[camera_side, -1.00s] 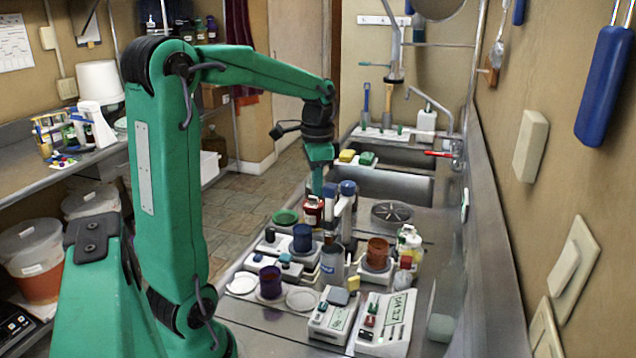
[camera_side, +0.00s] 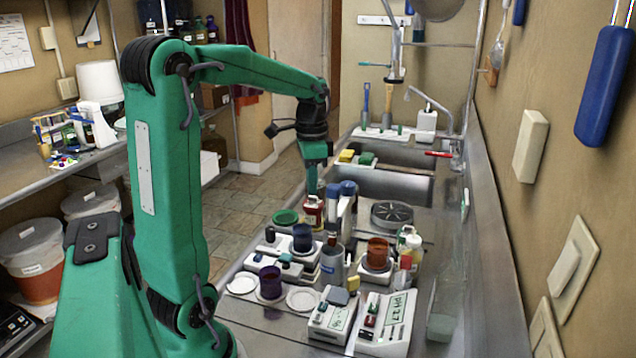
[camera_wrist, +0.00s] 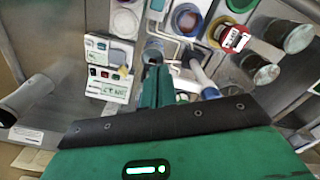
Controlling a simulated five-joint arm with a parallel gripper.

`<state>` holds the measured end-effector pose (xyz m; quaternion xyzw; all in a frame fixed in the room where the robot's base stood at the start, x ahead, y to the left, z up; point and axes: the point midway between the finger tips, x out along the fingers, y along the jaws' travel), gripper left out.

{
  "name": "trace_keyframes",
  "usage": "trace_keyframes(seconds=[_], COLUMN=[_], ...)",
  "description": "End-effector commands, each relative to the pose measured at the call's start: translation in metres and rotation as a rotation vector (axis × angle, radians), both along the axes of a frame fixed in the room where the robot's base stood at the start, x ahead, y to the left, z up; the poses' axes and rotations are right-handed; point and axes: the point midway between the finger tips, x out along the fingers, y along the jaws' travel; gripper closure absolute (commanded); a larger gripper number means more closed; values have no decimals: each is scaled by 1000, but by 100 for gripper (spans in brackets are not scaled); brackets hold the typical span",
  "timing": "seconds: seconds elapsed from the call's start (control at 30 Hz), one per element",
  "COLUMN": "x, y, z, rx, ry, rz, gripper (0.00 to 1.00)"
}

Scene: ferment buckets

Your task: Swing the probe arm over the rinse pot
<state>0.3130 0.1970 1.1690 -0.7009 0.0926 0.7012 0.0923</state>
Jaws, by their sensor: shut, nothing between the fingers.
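My gripper (camera_side: 313,188) is shut and empty, pointing down above the bench near a red jar with a pale label (camera_side: 313,211). In the wrist view my closed fingers (camera_wrist: 156,82) touch nothing that I can make out. What looks like the probe arm, a pale post with blue-capped probes (camera_side: 341,203), stands just right of my gripper. In the wrist view a pale tube with a blue collar (camera_wrist: 198,73) lies right of my fingers. A grey metal cup (camera_side: 332,266) stands in front of the post. I cannot tell which vessel is the rinse pot.
A blue pot (camera_side: 302,238), a purple pot (camera_side: 270,283) and a brown pot (camera_side: 377,254) stand close around. Two white meters (camera_side: 388,320) sit at the front. A round drain (camera_side: 392,214) and sinks (camera_side: 385,187) lie behind. The wall bounds the right side.

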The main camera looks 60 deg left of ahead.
Motion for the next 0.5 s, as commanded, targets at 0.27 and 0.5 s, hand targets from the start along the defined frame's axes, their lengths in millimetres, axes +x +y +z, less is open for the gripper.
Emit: trace_keyframes(seconds=[0.27,0.5], x=[0,0], y=[0,0], z=[13,26], rx=[1,1], ry=[-2,-2], rz=[0,0], gripper=[100,100])
